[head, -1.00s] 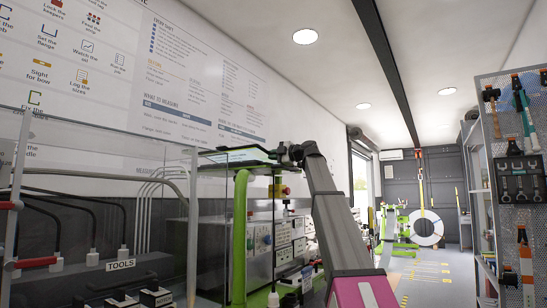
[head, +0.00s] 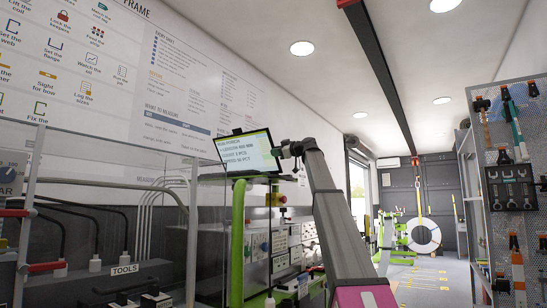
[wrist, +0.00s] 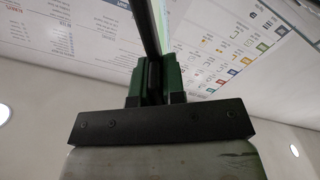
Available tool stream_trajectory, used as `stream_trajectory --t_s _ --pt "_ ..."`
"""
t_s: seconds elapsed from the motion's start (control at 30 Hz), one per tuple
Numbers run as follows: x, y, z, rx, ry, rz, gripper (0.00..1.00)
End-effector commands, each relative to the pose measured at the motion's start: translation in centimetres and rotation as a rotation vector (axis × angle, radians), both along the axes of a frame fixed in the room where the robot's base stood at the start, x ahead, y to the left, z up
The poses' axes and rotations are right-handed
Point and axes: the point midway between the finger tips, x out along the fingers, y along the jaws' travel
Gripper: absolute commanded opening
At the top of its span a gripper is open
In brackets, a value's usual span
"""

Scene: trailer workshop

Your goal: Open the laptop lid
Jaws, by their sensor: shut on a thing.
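The laptop lid (head: 246,152) stands steeply raised in the head view. Its lit screen faces me and shows lines of text. The laptop's base below it is seen almost edge-on and is hard to make out. My gripper (head: 281,151) is at the lid's right edge. In the wrist view my gripper (wrist: 154,84) has its green fingers shut on the thin dark edge of the lid (wrist: 148,28).
A green post (head: 238,243) rises just below the laptop. A pegboard of tools (head: 507,190) is at right. The aisle floor (head: 412,282) looks open.

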Motion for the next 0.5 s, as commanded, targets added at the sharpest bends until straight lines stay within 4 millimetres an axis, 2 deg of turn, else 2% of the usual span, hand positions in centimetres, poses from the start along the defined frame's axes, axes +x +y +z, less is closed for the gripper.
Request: stream_trajectory --t_s 0.2,0.5 --pt "2.0 -1.4 1.4 0.128 0.163 -0.001 0.0" --pt "4.4 -3.3 2.0 0.298 0.383 -0.001 0.0"
